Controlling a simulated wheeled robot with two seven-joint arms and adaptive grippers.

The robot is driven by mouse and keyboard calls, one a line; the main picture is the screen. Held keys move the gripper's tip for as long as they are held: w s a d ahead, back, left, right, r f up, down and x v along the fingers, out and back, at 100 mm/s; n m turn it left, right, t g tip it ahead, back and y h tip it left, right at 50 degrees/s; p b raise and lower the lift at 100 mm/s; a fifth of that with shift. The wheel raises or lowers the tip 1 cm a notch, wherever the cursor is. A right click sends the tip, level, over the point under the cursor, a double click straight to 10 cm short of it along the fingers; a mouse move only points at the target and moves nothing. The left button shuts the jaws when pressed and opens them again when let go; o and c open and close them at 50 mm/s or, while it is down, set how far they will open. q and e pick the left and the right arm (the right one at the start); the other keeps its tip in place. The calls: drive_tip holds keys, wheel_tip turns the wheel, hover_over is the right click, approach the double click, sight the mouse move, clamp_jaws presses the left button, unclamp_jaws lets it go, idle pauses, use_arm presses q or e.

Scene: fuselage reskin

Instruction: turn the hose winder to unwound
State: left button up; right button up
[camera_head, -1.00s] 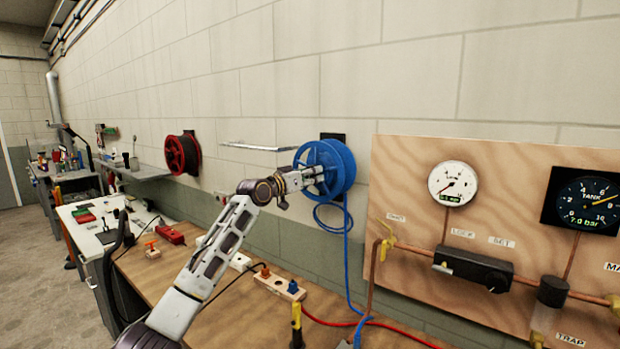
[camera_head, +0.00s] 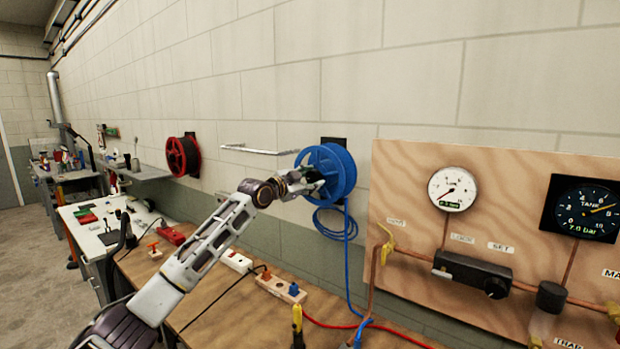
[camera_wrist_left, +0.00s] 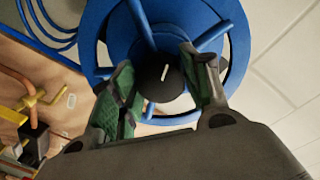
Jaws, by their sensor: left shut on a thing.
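The hose winder (camera_head: 342,165) is a blue spoked reel on the wall, right of centre in the head view. Blue hose (camera_head: 349,240) hangs below it in loops and runs down to the bench. My left gripper (camera_head: 317,184) is at the reel's front face. In the left wrist view the reel (camera_wrist_left: 172,12) fills the top, and my left gripper (camera_wrist_left: 158,68) has its green-padded fingers on either side of the dark central knob with a white mark. It is shut on the winder there; the exact contact is partly hidden. My right gripper is out of view.
A red reel (camera_head: 183,156) hangs further left, with a wall bar (camera_head: 255,150) between. A plywood gauge panel (camera_head: 410,185) with pipes and valves stands close on the right. Below is a wooden bench (camera_head: 215,310) with a socket strip (camera_head: 277,286) and cables.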

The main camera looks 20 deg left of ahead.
use_arm(q)
drive_tip(key=shift+f+m+p, duration=0.15)
drive_tip(key=shift+m+p, duration=0.45)
drive_tip(key=shift+m, duration=0.8)
drive_tip(key=o, duration=0.9)
drive_tip(key=shift+o, duration=0.5)
drive_tip(key=shift+s+a, duration=0.15)
drive_tip(key=shift+s, duration=0.05)
drive_tip(key=v, duration=1.1)
drive_tip(key=shift+s, duration=0.3)
